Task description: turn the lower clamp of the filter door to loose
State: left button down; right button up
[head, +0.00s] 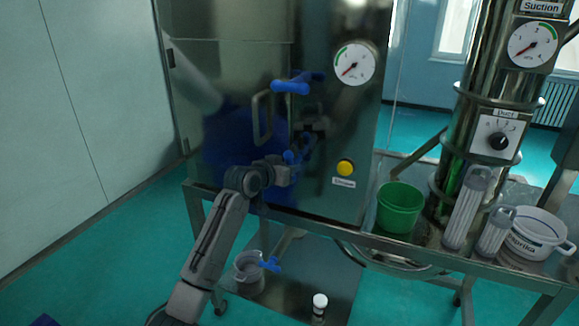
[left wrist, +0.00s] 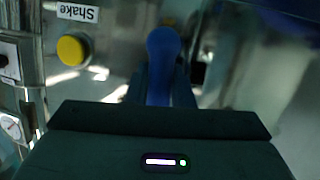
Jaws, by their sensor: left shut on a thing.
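The lower clamp (head: 289,156) of the filter door has a blue handle, mostly hidden behind my left gripper (head: 287,169) in the head view. In the left wrist view the blue clamp handle (left wrist: 163,50) stands between the two dark fingers, and my left gripper (left wrist: 160,85) is shut on it. The upper clamp (head: 292,86), also blue, sits higher on the door edge and sticks out to the left. The steel filter door (head: 225,100) looks closed and has a vertical grab handle (head: 262,117). My right gripper is not in view.
A yellow button (head: 345,167) and a gauge (head: 354,63) are right of the clamps. A clear jug (head: 248,270) is below. Open floor lies at left.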

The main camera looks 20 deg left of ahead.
pick_arm(q)
jog(key=shift+m, duration=0.4)
jog(key=shift+y, duration=0.3)
jog(key=c, duration=1.3)
grip_release()
jog(key=shift+s, duration=0.3)
jog(key=shift+b+v, duration=1.8)
jog(key=shift+v, duration=3.3)
